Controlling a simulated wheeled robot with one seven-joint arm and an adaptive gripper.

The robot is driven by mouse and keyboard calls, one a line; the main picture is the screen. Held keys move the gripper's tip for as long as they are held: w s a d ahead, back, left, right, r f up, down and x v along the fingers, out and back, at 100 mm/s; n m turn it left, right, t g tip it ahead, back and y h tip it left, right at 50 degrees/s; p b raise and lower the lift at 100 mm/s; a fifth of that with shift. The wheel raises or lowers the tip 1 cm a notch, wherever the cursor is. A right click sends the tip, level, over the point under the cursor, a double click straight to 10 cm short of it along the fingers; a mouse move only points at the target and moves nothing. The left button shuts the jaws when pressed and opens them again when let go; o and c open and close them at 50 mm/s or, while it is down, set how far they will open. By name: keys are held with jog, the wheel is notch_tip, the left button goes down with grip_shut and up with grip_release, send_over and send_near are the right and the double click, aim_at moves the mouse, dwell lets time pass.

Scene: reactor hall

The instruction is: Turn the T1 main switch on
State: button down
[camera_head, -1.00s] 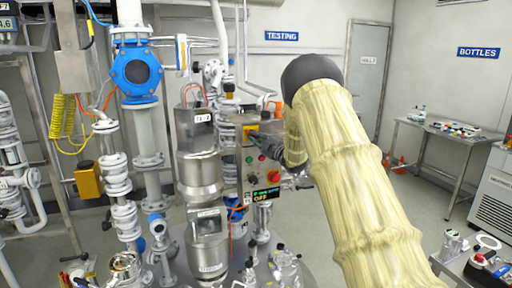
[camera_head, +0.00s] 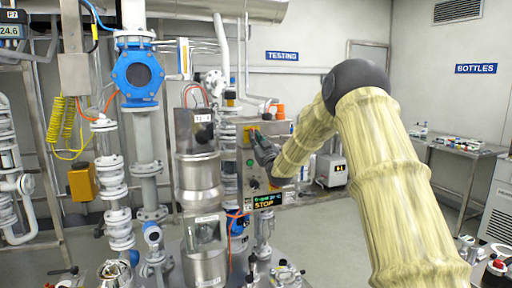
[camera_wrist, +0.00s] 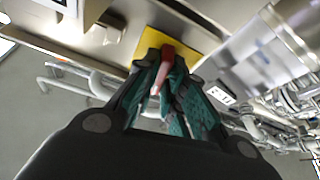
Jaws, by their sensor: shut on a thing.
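The T1 main switch shows in the wrist view as a red handle (camera_wrist: 166,62) on a yellow plate (camera_wrist: 150,45). My gripper (camera_wrist: 164,72) has its two green-padded fingers closed on the handle from both sides. In the head view my gripper (camera_head: 257,141) reaches the upper part of the grey control box (camera_head: 247,178). The box's display (camera_head: 267,201) reads "STOP" in orange under a green line.
A steel vessel (camera_head: 200,170) with a T1 label stands just left of the box. Left of it are white piping and a blue valve (camera_head: 138,73). A bench with bottles (camera_head: 455,145) is at the right. Open floor lies between.

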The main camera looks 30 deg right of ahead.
jog(key=shift+f+m+h+b, duration=0.2)
jog(key=shift+m+h+b, duration=0.55)
jog(key=shift+m, duration=0.85)
jog(key=c, duration=1.5)
grip_release()
jog(key=shift+r, duration=0.15)
jog(key=shift+a, duration=0.1)
jog(key=v, duration=1.2)
jog(key=shift+r, duration=0.1)
